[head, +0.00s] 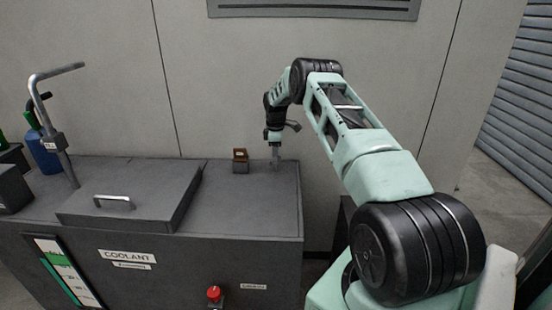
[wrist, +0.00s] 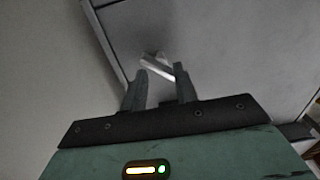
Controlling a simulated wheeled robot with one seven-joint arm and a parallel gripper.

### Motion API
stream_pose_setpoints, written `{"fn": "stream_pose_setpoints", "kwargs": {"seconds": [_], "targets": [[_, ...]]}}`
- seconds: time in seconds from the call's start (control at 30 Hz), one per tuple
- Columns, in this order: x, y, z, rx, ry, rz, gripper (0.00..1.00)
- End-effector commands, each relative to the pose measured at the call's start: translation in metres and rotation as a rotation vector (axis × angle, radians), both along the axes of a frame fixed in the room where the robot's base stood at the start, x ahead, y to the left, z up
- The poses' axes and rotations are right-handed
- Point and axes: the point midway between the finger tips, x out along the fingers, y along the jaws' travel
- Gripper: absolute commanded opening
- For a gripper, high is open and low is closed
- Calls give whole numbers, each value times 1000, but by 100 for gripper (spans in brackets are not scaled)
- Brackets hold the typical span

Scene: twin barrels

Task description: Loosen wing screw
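A small silver piece, which looks like the wing screw (wrist: 156,68), sits on the grey top plate in the wrist view, just past my fingertips. Its right end meets or passes behind the right finger; I cannot tell if they touch. My gripper (wrist: 161,72) is open, with a clear gap between its two dark fingers. In the head view my gripper (head: 275,158) points down at the back right of the coolant tank's top (head: 225,200). The wing screw cannot be made out there.
A small brown and grey block (head: 240,160) stands just left of my gripper. A raised lid with a handle (head: 115,203), a bent pipe (head: 58,140) and a blue bottle (head: 42,152) are further left. A red button (head: 214,293) is on the tank front. A wall stands behind.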

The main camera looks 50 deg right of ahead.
Motion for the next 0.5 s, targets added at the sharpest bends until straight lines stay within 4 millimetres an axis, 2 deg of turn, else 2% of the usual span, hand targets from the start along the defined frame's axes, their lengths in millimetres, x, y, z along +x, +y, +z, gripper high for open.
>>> {"fn": "stream_pose_setpoints", "kwargs": {"seconds": [0.1,0.5], "targets": [[0,0,15,-1,-1,0,29],[0,0,52,0,0,1,29]]}}
